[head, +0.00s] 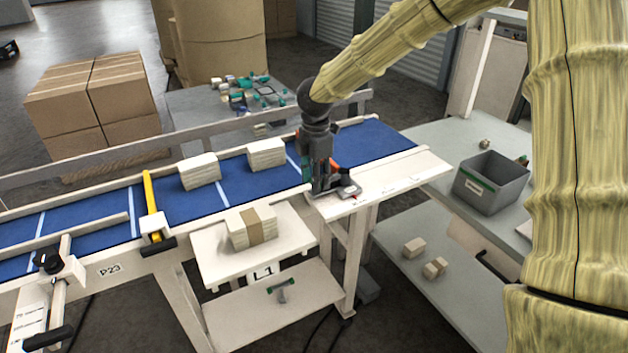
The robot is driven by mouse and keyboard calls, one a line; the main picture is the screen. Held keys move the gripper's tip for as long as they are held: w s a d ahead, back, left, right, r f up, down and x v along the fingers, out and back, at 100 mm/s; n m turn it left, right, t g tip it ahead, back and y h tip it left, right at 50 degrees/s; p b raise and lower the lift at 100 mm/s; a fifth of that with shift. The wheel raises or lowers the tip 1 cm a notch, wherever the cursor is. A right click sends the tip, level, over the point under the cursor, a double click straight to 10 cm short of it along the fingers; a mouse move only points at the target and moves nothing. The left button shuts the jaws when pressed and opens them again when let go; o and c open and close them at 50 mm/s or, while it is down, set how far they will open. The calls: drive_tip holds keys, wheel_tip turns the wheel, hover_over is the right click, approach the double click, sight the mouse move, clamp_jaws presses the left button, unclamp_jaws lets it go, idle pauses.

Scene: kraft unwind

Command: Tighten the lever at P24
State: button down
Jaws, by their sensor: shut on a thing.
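My gripper (319,188) points down at the right part of the conveyor, over its cream side rail. It is shut on the lever, a dark handle low at the rail; the fingers cover most of it, so its exact angle is hard to tell. A dark grey clamp part (349,189) shows just right of the fingertips on the cream plate. Small red marks lie on the plate beside it. No P24 label is readable here.
The blue conveyor belt (240,185) carries two stacks of cream sheets (199,171) (266,154). A yellow bar (151,195) crosses it. Label P23 (109,270) is at left near a black knob (48,261). A banded stack (252,227) sits on shelf L1. A grey bin (491,183) stands right.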

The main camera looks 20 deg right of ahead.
drive_tip(key=shift+w, duration=0.2)
idle(0.3)
drive_tip(key=c, duration=1)
unclamp_jaws()
drive_tip(key=shift+d, duration=0.15)
drive_tip(key=shift+o, duration=0.2)
wheel_tip(320, 180, up, 12)
drive_tip(key=shift+f, duration=0.1)
